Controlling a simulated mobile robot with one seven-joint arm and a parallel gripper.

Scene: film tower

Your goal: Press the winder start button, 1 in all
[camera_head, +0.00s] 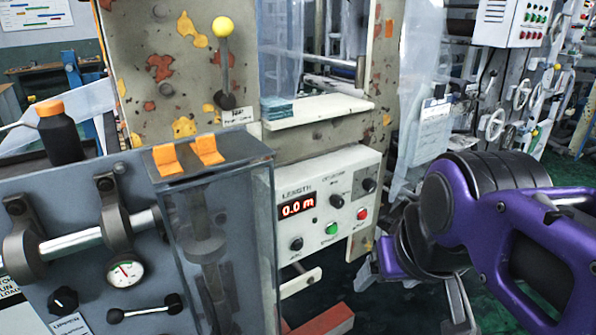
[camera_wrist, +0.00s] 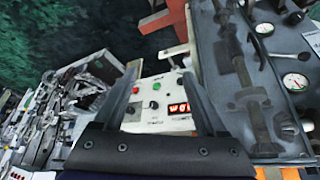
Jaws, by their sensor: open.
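The white winder panel (camera_head: 340,181) carries a "LENGTH" display (camera_head: 297,206) reading 0.0 m, a green button (camera_head: 332,228), a red button (camera_head: 362,213) and dark knobs. Lettering under the buttons is too small to read. In the wrist view the panel (camera_wrist: 134,126) appears turned round between my fingers, with the green button (camera_wrist: 156,86) and red button (camera_wrist: 155,104) both visible. My gripper (camera_wrist: 163,92) is open and empty. It faces the panel and appears apart from it. In the head view my purple arm is right of the panel, with a grey finger (camera_head: 458,302) at the bottom.
A clear-sided guard box (camera_head: 222,245) with orange hinges stands left of the panel. A lever with a yellow knob (camera_head: 223,27) rises above. A black bottle with an orange cap (camera_head: 60,131) stands far left. Dark green floor lies below right.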

